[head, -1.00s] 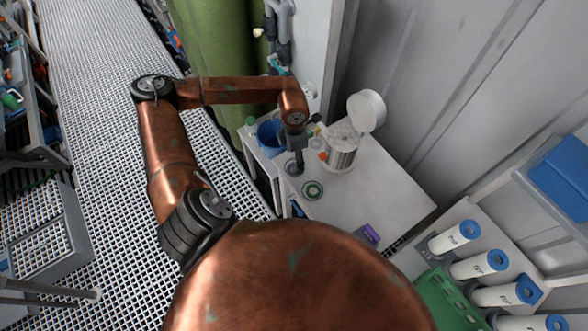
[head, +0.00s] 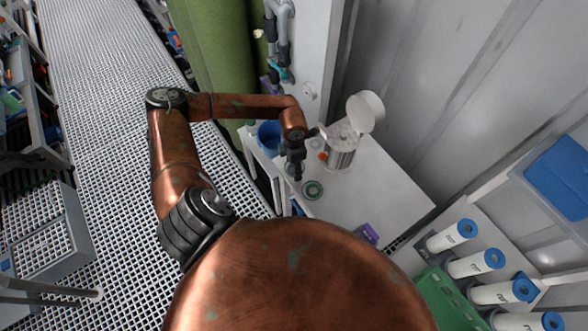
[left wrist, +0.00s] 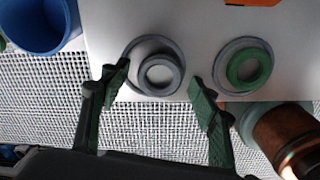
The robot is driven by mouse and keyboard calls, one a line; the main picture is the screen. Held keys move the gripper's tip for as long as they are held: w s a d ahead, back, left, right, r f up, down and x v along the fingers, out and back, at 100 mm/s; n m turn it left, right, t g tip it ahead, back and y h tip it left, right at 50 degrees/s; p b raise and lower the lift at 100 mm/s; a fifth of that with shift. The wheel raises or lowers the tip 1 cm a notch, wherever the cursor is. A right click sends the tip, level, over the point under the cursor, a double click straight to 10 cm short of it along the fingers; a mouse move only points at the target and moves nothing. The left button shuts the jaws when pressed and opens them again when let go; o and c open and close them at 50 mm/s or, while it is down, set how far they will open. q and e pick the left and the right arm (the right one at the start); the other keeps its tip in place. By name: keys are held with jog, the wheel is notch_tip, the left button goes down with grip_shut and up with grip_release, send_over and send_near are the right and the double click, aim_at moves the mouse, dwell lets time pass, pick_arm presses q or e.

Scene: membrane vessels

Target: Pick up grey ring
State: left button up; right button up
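In the left wrist view a small grey ring (left wrist: 161,75) lies on or inside a larger flat grey ring (left wrist: 133,55) on the white table top, near its edge. To the right, a green ring (left wrist: 250,68) sits in a similar grey ring; it also shows in the head view (head: 313,190). My left gripper (left wrist: 158,77) is open and empty, with one green-padded finger on each side of the small grey ring in the picture. In the head view the left gripper (head: 296,174) points down over the table and mostly hides the grey ring. My right gripper is not in view.
On the white table (head: 375,205) stands an open metal vessel (head: 341,155) with its lid raised, close to the gripper. A blue bucket (head: 269,136) is behind to the left. A purple object (head: 368,234) lies near the front edge. The table's right part is clear.

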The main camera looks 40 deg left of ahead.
pick_arm(q)
jog(key=c, duration=0.7)
jog(key=shift+c, duration=0.2)
jog(key=shift+r, duration=0.1)
jog(key=shift+w+r, duration=0.1)
jog(key=shift+r, duration=0.35)
notch_tip(320, 180, up, 2)
jog(key=shift+r+b, duration=0.15)
jog(key=shift+b, duration=0.35)
jog(key=s+d+r+b, duration=0.1)
jog(key=s+r, duration=0.4)
jog(key=s, duration=0.2)
jog(key=s+d+r, duration=0.1)
jog(key=s+r, duration=0.3)
jog(key=s, duration=0.3)
jog(key=shift+d+r+b, duration=0.25)
jog(key=shift+r+b, duration=0.1)
